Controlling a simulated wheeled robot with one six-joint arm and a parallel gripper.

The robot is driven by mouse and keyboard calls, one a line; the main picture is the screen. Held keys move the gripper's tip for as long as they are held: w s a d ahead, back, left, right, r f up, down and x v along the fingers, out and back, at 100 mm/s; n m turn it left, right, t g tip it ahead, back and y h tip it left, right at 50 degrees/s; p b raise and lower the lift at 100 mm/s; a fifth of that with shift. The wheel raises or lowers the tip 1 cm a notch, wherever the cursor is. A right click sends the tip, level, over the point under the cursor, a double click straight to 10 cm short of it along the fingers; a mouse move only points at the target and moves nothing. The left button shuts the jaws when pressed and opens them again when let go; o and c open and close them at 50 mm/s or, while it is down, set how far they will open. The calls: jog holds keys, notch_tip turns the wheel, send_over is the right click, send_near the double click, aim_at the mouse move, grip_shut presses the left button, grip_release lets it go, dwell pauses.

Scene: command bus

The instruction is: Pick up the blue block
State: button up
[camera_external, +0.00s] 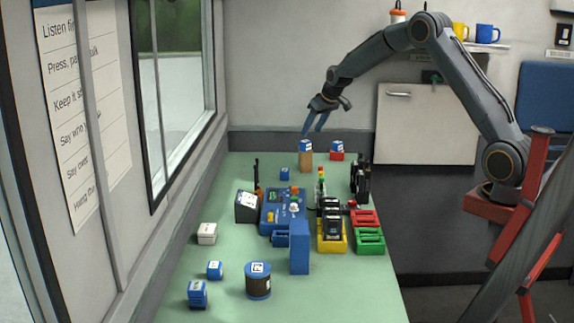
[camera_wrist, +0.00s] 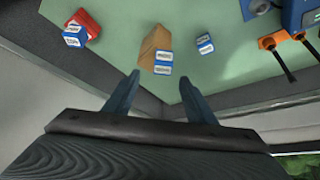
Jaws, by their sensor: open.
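Several blue blocks are on the green table, and I cannot tell which one the task names. A small blue cube (camera_external: 285,173) lies near the far end; it also shows in the wrist view (camera_wrist: 205,43), right of centre. A tall blue block (camera_external: 299,248) stands mid-table. Smaller blue blocks are at the near left, one (camera_external: 214,270) behind another (camera_external: 197,294). My gripper (camera_external: 313,130) is open and empty above the far end of the table. In the wrist view its fingers (camera_wrist: 158,77) are spread, with the blue cube beyond and right of them.
A wooden block with a blue-and-white top (camera_external: 306,162) and a red block with a similar top (camera_external: 337,156) stand close to the gripper. A blue device (camera_external: 270,218), a yellow holder (camera_external: 331,244), red and green racks (camera_external: 370,241) crowd mid-table. A window wall borders the left.

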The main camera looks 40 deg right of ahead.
aim_at(305, 141)
jog(key=shift+a+p+x, duration=0.15)
jog(key=shift+p+x, duration=0.55)
jog(key=shift+x, duration=1.15)
jog(key=shift+a+p+x, duration=0.1)
jog(key=shift+p+x, duration=0.6)
jog(key=shift+x, duration=1.2)
jog(key=shift+s, duration=0.15)
jog(key=c, duration=1.2)
jog(key=shift+r, duration=0.1)
notch_tip(305, 141, up, 8)
jog(key=b, duration=0.2)
jog(key=shift+b, duration=0.35)
jog(key=shift+w+d+f+p, duration=0.35)
jog(key=shift+f+p, duration=0.05)
jog(key=shift+f, duration=0.95)
jog(key=shift+w+d+f+p, duration=0.35)
jog(key=shift+d+f+p, duration=0.1)
jog(key=shift+f, duration=0.85)
jog(key=shift+w+d+f+p, duration=0.3)
jog(key=shift+w+f+p, duration=0.1)
jog(key=shift+f, duration=0.95)
